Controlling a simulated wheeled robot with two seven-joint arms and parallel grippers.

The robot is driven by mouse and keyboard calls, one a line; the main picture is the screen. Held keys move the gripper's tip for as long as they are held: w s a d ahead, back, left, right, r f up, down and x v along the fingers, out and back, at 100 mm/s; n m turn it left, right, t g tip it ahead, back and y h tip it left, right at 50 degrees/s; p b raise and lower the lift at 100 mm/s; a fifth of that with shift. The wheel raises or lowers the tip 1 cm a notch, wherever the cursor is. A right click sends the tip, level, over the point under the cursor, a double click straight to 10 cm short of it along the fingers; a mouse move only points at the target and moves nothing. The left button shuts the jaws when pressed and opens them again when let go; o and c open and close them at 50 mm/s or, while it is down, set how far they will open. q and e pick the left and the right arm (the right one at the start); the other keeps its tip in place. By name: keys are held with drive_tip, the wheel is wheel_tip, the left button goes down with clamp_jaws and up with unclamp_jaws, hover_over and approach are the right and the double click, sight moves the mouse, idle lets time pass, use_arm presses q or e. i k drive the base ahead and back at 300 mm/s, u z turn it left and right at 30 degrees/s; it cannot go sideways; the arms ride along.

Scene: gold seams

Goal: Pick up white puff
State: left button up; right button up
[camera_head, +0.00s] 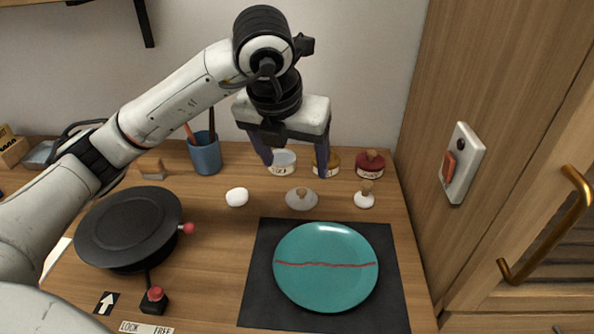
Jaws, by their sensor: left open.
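My left gripper (296,170) is open and points down over the back of the wooden table, its two dark fingers apart with nothing held between them. Several small white things lie in front of it. A plain rounded white piece (237,198) lies to the left. A white disc with a tan knob (302,201) lies just in front of the fingers. A smaller white piece with a brown knob (364,200) lies to the right. I cannot tell for sure which is the white puff. My right gripper is not in view.
A teal plate (325,288) with a reddish seam lies on a dark mat (260,290). Behind stand a white jar (283,162), a yellow jar (333,165), a red jar (370,165) and a blue cup (206,156). A black turntable (128,228) is left.

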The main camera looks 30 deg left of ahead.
sight(364, 199)
drive_tip(key=k, duration=1.5)
